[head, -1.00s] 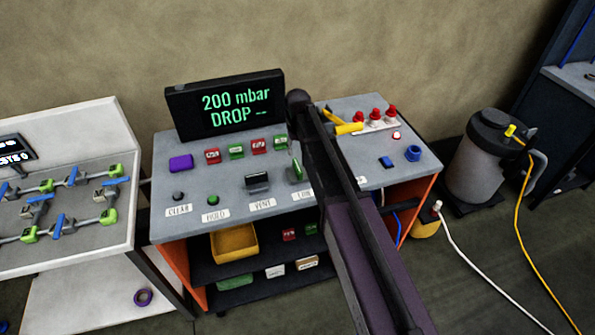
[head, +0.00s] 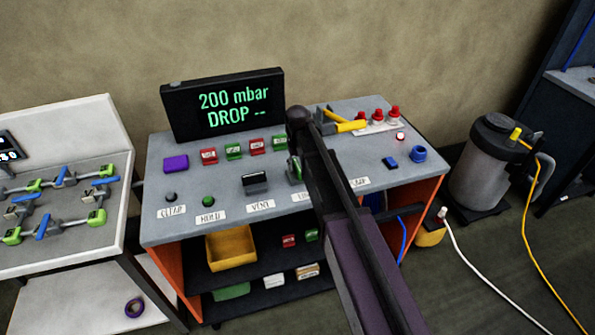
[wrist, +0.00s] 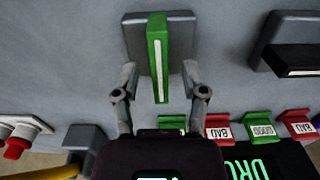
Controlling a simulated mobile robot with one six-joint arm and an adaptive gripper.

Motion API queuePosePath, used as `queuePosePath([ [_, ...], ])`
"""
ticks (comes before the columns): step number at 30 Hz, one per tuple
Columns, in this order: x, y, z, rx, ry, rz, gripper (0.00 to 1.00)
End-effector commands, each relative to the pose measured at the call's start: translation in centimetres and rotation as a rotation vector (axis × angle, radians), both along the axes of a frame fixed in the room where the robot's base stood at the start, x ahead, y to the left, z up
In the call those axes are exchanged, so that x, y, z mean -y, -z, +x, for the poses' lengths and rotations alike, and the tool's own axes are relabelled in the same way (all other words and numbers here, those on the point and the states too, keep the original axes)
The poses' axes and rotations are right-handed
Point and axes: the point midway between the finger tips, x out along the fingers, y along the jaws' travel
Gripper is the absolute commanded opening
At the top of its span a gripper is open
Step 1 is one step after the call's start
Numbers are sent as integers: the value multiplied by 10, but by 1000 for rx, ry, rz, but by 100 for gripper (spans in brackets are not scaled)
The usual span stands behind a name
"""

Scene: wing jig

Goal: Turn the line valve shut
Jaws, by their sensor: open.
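The line valve's green handle (wrist: 157,60), with a white stripe, stands on a grey plate (wrist: 182,30) in the wrist view. My gripper (wrist: 160,76) is open, with one finger on each side of the handle. Gaps show between the handle and both fingers. In the head view the green valve (head: 294,170) is at the middle of the grey console, above a partly covered label. My arm hides part of it there, and my gripper cannot be made out.
A black lever (head: 255,184) stands left of the valve. The display (head: 225,105) reads 200 mbar, DROP --. Red and green tags (head: 234,151) stand below it.

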Motion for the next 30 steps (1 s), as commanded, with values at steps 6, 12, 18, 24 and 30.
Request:
queuePosePath([
  [6, 0, 9, 0, 0, 0, 0, 56],
  [12, 0, 10, 0, 0, 0, 0, 56],
  [18, 0, 10, 0, 0, 0, 0, 53],
  [24, 0, 10, 0, 0, 0, 0, 0],
  [30, 0, 10, 0, 0, 1, 0, 0],
])
